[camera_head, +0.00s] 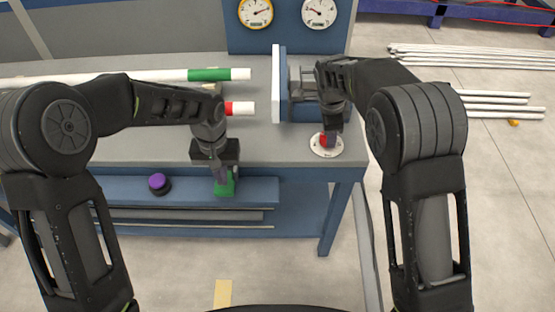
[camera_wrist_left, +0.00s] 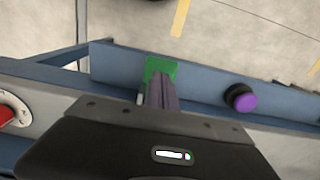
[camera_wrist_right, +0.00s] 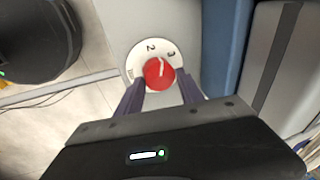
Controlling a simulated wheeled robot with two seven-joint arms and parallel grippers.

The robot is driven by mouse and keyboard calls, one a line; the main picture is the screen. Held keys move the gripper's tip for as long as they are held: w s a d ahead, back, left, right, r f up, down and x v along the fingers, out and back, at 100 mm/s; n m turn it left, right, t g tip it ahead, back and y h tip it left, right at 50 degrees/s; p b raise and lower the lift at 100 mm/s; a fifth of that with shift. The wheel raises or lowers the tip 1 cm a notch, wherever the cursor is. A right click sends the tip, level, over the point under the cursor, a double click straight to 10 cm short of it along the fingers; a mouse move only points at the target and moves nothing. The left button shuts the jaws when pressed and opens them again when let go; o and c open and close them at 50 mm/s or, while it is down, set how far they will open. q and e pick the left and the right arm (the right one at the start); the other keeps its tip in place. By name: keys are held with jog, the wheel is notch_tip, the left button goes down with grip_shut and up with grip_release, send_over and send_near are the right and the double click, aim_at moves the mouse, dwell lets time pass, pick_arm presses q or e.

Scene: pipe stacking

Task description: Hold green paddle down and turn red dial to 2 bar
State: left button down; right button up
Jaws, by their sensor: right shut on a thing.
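The green paddle (camera_head: 226,188) is on the blue front rail of the bench. My left gripper (camera_head: 220,172) points down at it, fingers together; in the left wrist view the closed fingers (camera_wrist_left: 161,90) overlap the paddle (camera_wrist_left: 158,68), and I cannot tell how far it is pressed. The red dial (camera_wrist_right: 158,73) sits on a white round plate (camera_wrist_right: 136,58) with numbers. Its white mark points roughly between 2 and 3. My right gripper (camera_wrist_right: 160,88) has a finger on each side of the dial and is shut on it. The dial (camera_head: 327,140) is partly hidden in the head view.
A yellow-rimmed gauge (camera_head: 256,12) and a white gauge (camera_head: 319,12) are on the back panel. A purple knob (camera_head: 159,183) is left of the paddle. A white pipe with a green band (camera_head: 208,75) lies on the bench. A blue-and-white block (camera_head: 276,85) stands near my right gripper.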

aim_at(224, 188)
pick_arm(q)
jog(key=shift+f, duration=0.2)
pick_arm(e)
jog(key=shift+w+r, duration=0.3)
jog(key=shift+w, duration=0.1)
pick_arm(q)
jog(key=shift+f, duration=1.85)
pick_arm(e)
jog(key=shift+r, duration=0.1)
pick_arm(q)
jog(key=shift+s, duration=0.1)
pick_arm(e)
jog(key=shift+n+y, duration=0.3)
jog(key=shift+n, duration=0.8)
pick_arm(q)
jog(key=shift+r, duration=2.05)
pick_arm(e)
jog(key=o, duration=0.7)
jog(key=shift+a, duration=0.1)
pick_arm(q)
jog(key=shift+w, duration=0.25)
pick_arm(e)
jog(key=o, duration=0.5)
jog(key=shift+f, duration=0.25)
